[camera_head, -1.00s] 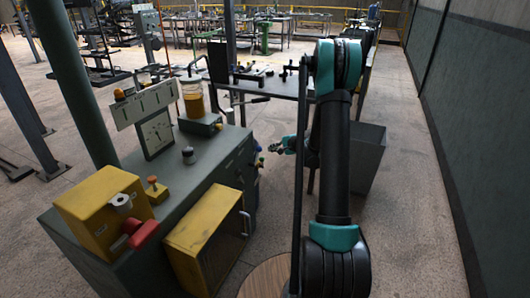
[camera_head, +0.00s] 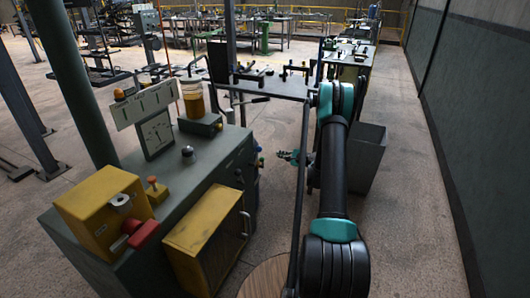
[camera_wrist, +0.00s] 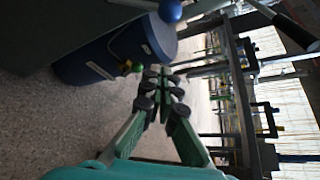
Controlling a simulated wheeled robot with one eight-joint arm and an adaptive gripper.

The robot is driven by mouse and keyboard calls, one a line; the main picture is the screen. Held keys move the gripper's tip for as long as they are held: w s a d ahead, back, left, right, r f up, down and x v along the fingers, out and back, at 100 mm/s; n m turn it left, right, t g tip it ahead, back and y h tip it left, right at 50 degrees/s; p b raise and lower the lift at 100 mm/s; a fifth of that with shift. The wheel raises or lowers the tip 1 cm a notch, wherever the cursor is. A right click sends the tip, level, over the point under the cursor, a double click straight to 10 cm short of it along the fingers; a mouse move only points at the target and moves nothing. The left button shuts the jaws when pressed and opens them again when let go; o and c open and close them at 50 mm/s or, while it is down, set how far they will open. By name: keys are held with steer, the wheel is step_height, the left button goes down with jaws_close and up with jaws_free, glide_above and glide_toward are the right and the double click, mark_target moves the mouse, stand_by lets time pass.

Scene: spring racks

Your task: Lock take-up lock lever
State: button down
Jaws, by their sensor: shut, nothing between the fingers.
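Small coloured knobs (camera_head: 259,161) stick out from the far right side of the green-grey machine cabinet in the head view. In the wrist view a dark blue drum (camera_wrist: 115,50) has a blue ball knob (camera_wrist: 170,11) at its top and a small green and yellow knob (camera_wrist: 132,67) near its edge. I cannot tell for sure which of these belongs to the take-up lock lever. My gripper (camera_wrist: 160,82) is shut and empty, its tips just right of the green and yellow knob in the picture. In the head view my gripper (camera_head: 289,156) is right of the cabinet, apart from it.
A grey bin (camera_head: 366,160) stands right of my arm. A workbench (camera_head: 275,87) lies beyond. Floor at the right is open.

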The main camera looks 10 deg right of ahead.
steer(key=shift+w+a, duration=0.1)
steer(key=x, duration=1)
steer(key=shift+s+a+r, duration=1.05)
steer(key=shift+s+r, duration=0.15)
steer(key=shift+r, duration=0.1)
